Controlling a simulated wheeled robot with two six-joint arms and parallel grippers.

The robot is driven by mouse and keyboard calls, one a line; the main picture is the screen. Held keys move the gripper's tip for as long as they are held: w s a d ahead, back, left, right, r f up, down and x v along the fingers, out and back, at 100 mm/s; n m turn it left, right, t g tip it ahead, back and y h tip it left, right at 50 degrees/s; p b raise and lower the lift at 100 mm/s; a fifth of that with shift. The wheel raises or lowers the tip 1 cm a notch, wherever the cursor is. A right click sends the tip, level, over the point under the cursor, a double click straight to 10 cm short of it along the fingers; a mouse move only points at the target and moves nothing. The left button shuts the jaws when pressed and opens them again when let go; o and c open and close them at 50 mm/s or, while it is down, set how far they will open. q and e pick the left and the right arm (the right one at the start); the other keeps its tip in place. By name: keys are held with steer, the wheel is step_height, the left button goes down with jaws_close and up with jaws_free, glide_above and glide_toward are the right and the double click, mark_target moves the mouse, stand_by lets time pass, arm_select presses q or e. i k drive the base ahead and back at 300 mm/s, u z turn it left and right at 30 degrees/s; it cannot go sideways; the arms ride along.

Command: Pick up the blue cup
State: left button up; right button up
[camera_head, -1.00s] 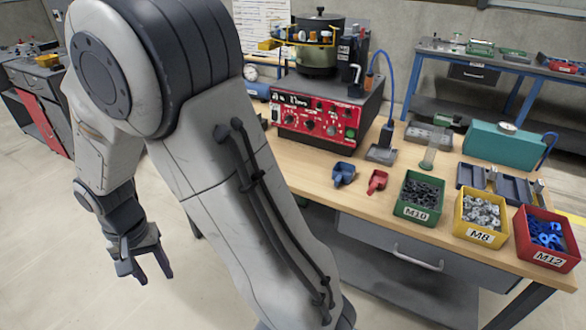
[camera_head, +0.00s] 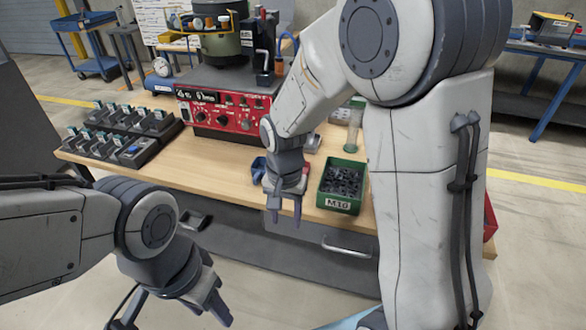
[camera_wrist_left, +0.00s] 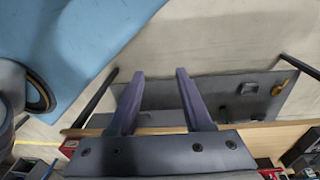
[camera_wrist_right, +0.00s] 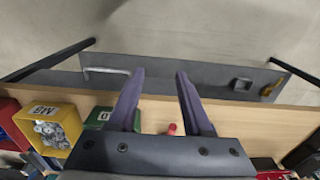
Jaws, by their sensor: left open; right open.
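The blue cup (camera_head: 258,167), a small scoop shape, lies on the wooden bench near its front edge, partly hidden behind my right gripper. My right gripper (camera_head: 286,217) points down, open and empty, by the bench's front edge, just right of the cup in the head view. In the right wrist view, a bit of the red cup (camera_wrist_right: 172,129) shows between its open fingers (camera_wrist_right: 155,75); the blue cup is not visible there. My left gripper (camera_head: 168,313) is open and empty, low in front of the bench. Its open fingers (camera_wrist_left: 160,75) show in the left wrist view.
The green M10 bin (camera_head: 339,205) stands close right of my right gripper. The red-fronted feeder (camera_head: 220,117) stands behind, a black rack (camera_head: 118,141) at left. My right arm hides the bench's right part.

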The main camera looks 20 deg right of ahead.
mark_target(258, 167)
steer(key=i, duration=0.95)
